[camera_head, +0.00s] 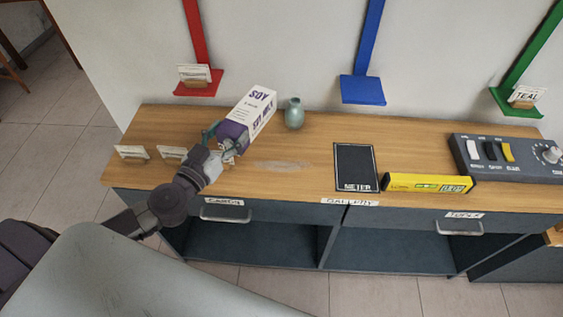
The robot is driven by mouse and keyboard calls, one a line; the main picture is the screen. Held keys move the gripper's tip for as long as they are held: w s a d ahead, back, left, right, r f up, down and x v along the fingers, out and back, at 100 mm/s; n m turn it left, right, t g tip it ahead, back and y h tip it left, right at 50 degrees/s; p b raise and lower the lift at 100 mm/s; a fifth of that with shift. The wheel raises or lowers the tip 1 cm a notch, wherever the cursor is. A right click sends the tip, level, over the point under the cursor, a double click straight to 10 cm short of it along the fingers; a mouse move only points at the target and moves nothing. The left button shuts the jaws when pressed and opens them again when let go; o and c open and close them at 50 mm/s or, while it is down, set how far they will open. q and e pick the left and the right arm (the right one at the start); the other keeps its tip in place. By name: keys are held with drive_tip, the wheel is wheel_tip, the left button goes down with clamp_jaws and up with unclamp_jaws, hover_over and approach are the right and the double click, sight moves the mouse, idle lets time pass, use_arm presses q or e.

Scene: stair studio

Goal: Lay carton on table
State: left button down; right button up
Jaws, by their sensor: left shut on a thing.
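The carton (251,112) is a white and purple soy milk box with "SOY" printed on it. It shows in the head view at the left part of the table, lying tilted in the picture with its top toward the upper right. My left gripper (227,148) is shut on the carton at its purple lower end. I cannot tell whether the carton touches the table (300,175), a wooden top over grey drawers. The gripper hides part of the carton's lower end. My right gripper is not in view.
A small green vase (294,114) stands close right of the carton. Small card holders (132,153) stand at the left. A black meter mat (355,166), a yellow level (428,183) and a switch box (508,157) occupy the right. Bare wood lies front centre.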

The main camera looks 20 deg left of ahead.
use_arm(q)
drive_tip(key=d+f+b, duration=0.1)
drive_tip(key=d+f, duration=0.2)
drive_tip(key=w+d+f+b, duration=0.1)
drive_tip(key=d+f+b, duration=0.1)
drive_tip(key=d+f, duration=0.1)
drive_tip(key=d+f+b, duration=0.2)
drive_tip(key=d+f, duration=0.1)
drive_tip(key=shift+w+d+f, duration=0.25)
drive_tip(key=shift+d+f, duration=0.1)
drive_tip(key=shift+r, duration=0.15)
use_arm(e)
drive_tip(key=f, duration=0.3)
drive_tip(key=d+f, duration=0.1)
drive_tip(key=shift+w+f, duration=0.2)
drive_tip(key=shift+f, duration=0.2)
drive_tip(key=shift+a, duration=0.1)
use_arm(q)
drive_tip(key=c, duration=0.5)
unclamp_jaws()
drive_tip(key=shift+f, duration=0.25)
drive_tip(key=shift+c, duration=0.2)
drive_tip(key=o, duration=0.4)
drive_tip(key=shift+s, duration=0.1)
drive_tip(key=shift+r, duration=0.1)
